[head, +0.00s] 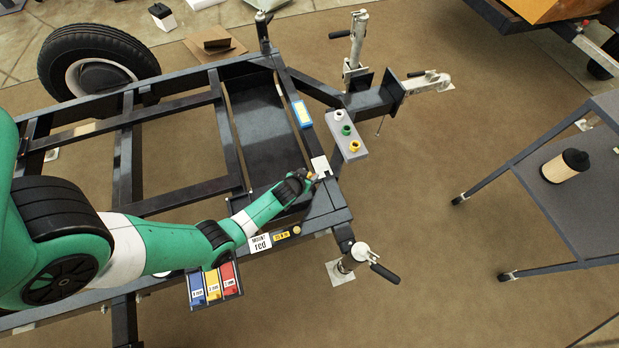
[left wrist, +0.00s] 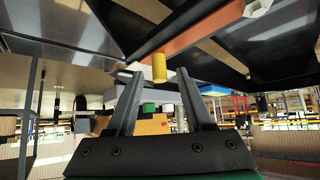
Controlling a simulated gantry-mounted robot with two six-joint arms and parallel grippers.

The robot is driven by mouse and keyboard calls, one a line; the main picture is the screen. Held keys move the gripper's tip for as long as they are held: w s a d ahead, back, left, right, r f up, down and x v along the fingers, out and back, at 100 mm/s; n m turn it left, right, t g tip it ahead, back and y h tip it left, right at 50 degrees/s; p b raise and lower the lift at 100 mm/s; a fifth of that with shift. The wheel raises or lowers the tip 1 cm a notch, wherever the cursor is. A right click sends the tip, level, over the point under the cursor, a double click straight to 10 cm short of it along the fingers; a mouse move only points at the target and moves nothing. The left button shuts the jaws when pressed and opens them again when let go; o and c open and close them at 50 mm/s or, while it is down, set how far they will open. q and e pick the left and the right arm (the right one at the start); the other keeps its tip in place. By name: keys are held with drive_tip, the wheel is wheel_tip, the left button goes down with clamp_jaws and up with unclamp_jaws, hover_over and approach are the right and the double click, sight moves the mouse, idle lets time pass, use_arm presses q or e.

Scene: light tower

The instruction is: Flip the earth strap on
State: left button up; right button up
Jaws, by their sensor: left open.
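In the left wrist view an orange bar (left wrist: 205,35) with a yellow cylindrical end (left wrist: 159,68) hangs below dark frame members. It may be the earth strap, but I cannot tell for sure. My left gripper (left wrist: 160,85) is open, with one finger on each side of the view and the yellow end just beyond and between the tips. I see no contact. In the head view my left gripper (head: 310,177) is at the trailer frame's front corner, beside a small white plate (head: 320,167). The wrist mostly hides what lies under it. My right gripper is not in view.
The dark trailer frame (head: 180,105) surrounds the work spot. A grey block (head: 348,146) with white, green and yellow fittings stands to the right. Blue, yellow and red bins (head: 213,285) hang at the near side. A jack (head: 355,255) stands at the corner.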

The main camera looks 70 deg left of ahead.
use_arm(q)
drive_tip(key=shift+w+a+f, duration=0.35)
drive_tip(key=shift+f, duration=0.15)
clamp_jaws()
idle(1.1)
